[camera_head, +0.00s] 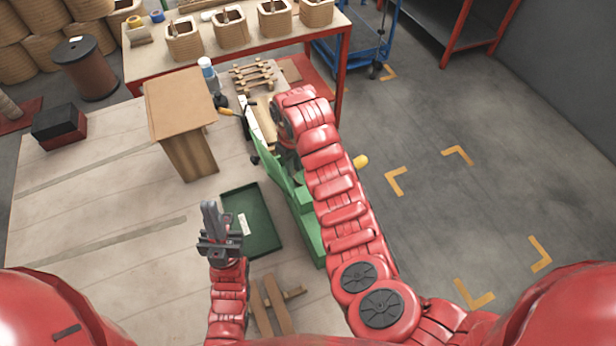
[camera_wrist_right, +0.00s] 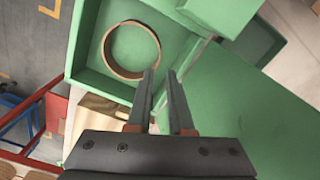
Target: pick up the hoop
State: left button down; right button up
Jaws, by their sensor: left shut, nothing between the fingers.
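The hoop (camera_wrist_right: 107,58) is a thin copper-brown ring. In the right wrist view it lies in a green open compartment (camera_wrist_right: 84,70), near the compartment's floor. My right gripper (camera_wrist_right: 160,74) is open and empty, its two dark fingers pointing toward the hoop's lower right side with a gap between them. Whether the tips touch the hoop is unclear. In the head view my right arm covers the right gripper and the hoop. My left gripper (camera_head: 209,206) is shut and empty, above the table left of the green tray.
A green tray (camera_head: 262,246) and green stand (camera_head: 304,222) are on the table. A wooden box (camera_head: 180,105) stands at the back left, with a red-black box (camera_head: 58,126) further left. Wooden pieces (camera_head: 272,305) lie at the front. The table's left side is clear.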

aim_at(297, 181)
jog(key=shift+f, duration=0.35)
jog(key=shift+s+f, duration=0.1)
jog(key=f+p, duration=0.1)
jog(key=f, duration=0.1)
jog(key=f+p, duration=0.2)
jog(key=shift+s+d, duration=0.15)
jog(key=shift+d, duration=0.25)
jog(key=shift+f, duration=0.5)
jog(key=shift+c, duration=0.2)
grip_shut()
